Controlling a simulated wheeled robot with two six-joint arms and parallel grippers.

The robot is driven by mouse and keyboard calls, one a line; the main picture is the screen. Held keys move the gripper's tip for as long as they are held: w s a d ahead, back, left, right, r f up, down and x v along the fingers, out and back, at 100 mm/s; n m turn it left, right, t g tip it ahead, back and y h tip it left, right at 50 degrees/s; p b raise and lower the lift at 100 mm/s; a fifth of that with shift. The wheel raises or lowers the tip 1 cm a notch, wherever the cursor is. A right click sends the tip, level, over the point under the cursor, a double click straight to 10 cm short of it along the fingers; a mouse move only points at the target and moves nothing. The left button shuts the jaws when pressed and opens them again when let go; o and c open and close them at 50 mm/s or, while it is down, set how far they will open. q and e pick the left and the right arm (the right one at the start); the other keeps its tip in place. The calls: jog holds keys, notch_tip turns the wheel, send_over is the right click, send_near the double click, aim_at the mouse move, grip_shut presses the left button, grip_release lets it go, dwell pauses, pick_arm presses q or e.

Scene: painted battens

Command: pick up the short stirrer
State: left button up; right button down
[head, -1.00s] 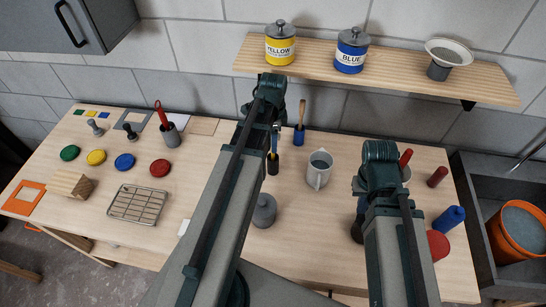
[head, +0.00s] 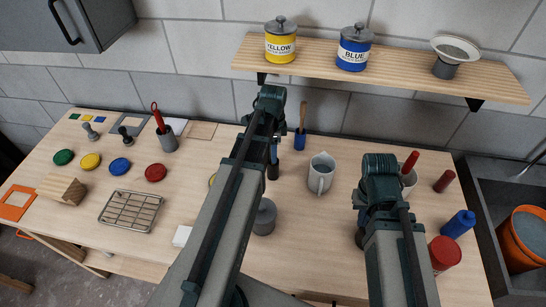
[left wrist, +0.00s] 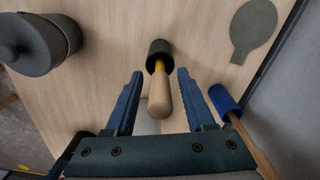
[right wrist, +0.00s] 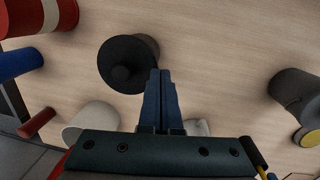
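The short stirrer (left wrist: 160,92) has a pale wooden handle and a yellow shaft. It stands in a small black cup (left wrist: 158,52), which shows partly in the head view (head: 273,171). My left gripper (left wrist: 158,88) is open, with one blue finger on each side of the handle and a visible gap to both. In the head view my left gripper (head: 274,152) is mostly hidden by its own arm. My right gripper (right wrist: 161,75) is shut and empty, near a dark round knobbed thing (right wrist: 125,55).
The shelf (head: 400,74) with paint tins overhangs the back.

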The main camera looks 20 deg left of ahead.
pick_arm(q)
grip_shut()
jog(key=shift+r, duration=0.1)
pick_arm(e)
jog(key=shift+r, duration=0.15)
